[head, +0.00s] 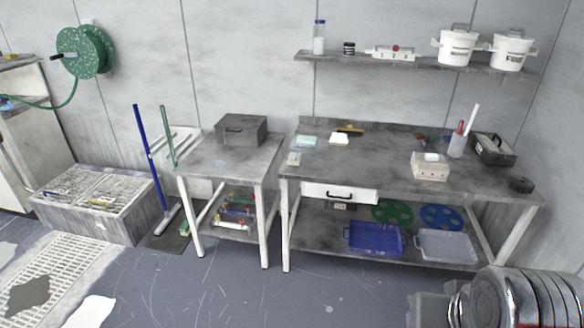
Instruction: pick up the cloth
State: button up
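A pale teal flat piece (307,140), which looks like a folded cloth, lies on the grey workbench (380,173) near its back left in the head view. A white block-like piece (339,139) lies just right of it, and I cannot tell whether that is also cloth. A flat white patch (92,312) lies on the floor at the bottom left; its material is unclear. My gripper is not in view, so its state is hidden.
A smaller side table (226,160) with a dark box (241,130) stands left of the workbench. A stone-coloured box (430,166), a beaker (457,145) and a toolbox (493,150) occupy the bench's right side. Open floor (335,300) lies in front.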

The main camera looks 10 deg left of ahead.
aim_at(294, 159)
jog(key=k, duration=0.25)
jog(key=u, duration=0.25)
jog(key=i, duration=0.4)
jog(key=u, duration=0.7)
jog(key=i, duration=0.55)
jog(key=u, duration=0.65)
jog(key=i, duration=1.8)
jog(key=z, duration=0.7)
jog(key=i, duration=0.6)
jog(key=z, duration=0.35)
